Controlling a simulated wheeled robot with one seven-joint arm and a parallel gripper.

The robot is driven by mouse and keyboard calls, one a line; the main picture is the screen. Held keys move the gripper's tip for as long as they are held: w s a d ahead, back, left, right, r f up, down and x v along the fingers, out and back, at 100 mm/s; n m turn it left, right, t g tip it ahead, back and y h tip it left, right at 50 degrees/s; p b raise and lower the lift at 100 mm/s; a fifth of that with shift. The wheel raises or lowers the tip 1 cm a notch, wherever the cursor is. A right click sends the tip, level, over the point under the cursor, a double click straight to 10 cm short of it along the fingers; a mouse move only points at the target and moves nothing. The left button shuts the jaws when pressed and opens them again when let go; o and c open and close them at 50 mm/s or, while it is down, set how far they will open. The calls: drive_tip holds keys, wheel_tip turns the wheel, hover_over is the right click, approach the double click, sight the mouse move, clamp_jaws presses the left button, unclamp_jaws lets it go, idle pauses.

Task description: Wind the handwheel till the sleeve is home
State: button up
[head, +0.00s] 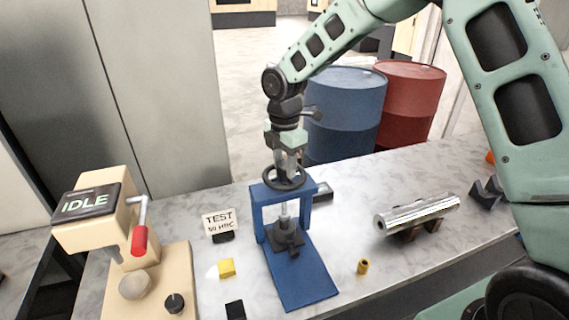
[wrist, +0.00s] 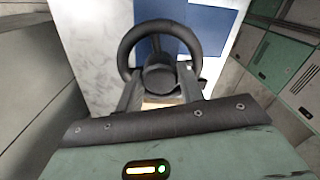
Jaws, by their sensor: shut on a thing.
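The black handwheel (head: 285,179) sits on top of a blue press frame (head: 303,206) on the bench. My gripper (head: 289,167) reaches down from above and is shut on the handwheel. In the wrist view the handwheel (wrist: 160,30) shows as a dark ring with a round hub, and the fingers of my gripper (wrist: 160,82) are on either side of that hub. Below the handwheel, a silvery spindle comes down to a dark block (head: 288,238) on the press base. I cannot tell the sleeve apart clearly there, nor how far it sits in.
A beige tester (head: 136,235) with an IDLE display and red-handled lever stands at left. A "TEST 50 HRC" card (head: 220,221), yellow block (head: 226,267), brass bushing (head: 363,267) and silver cylinder (head: 418,213) on a stand surround the press. Blue (head: 345,115) and red (head: 408,100) barrels stand behind.

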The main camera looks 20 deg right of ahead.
drive_tip(key=m, duration=0.4)
drive_tip(key=shift+b, duration=0.4)
drive_tip(key=m, duration=0.4)
drive_tip(key=shift+b, duration=0.35)
drive_tip(key=m, duration=0.3)
drive_tip(key=shift+m+b, duration=0.35)
drive_tip(key=shift+m, duration=0.05)
drive_tip(key=m, duration=0.3)
drive_tip(key=shift+m, duration=0.3)
drive_tip(key=m, duration=0.6)
drive_tip(key=shift+b, duration=0.35)
drive_tip(key=m, duration=0.6)
drive_tip(key=shift+m, duration=0.4)
drive_tip(key=o, duration=1)
